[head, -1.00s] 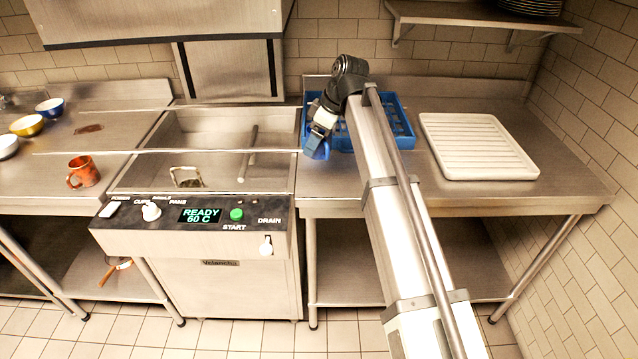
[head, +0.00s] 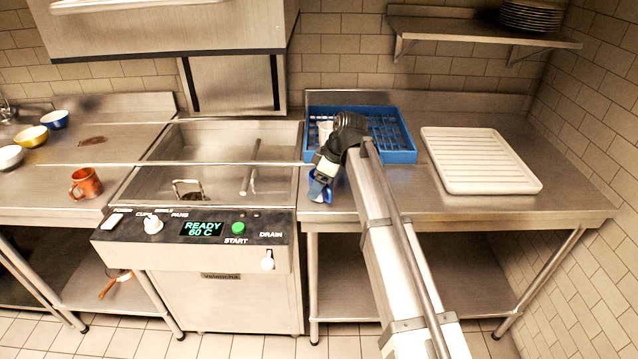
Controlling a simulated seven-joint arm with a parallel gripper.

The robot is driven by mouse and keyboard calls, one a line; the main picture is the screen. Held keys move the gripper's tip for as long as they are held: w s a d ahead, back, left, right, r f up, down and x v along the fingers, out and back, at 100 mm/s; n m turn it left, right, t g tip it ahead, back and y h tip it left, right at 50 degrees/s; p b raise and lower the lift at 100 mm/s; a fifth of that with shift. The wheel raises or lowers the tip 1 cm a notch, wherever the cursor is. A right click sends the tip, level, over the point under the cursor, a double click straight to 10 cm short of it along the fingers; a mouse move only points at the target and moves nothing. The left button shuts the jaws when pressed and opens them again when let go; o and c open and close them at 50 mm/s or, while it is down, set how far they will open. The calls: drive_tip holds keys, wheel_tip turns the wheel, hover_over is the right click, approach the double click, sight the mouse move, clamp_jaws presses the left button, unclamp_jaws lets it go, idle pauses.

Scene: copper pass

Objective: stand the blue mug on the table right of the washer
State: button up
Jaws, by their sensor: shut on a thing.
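The blue mug (head: 317,191) is in my gripper (head: 322,177), at the left front part of the steel table (head: 428,204) right of the washer. My gripper is shut on it, and the fingers and wrist hide much of the mug. I cannot tell whether its base touches the table. The washer (head: 197,246) stands to the left with its hood up, and its panel reads READY 60 C.
A blue rack (head: 403,156) with a white cup (head: 326,130) in it stands behind my gripper. A white ridged tray (head: 480,187) lies to the right. An orange mug (head: 86,183) and several bowls are on the left table. The table front between gripper and tray is partly bare.

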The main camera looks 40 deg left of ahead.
drive_tip(key=shift+f, duration=0.3)
drive_tip(key=o, duration=1.2)
drive_tip(key=v, duration=1.2)
drive_tip(key=shift+r, duration=0.2)
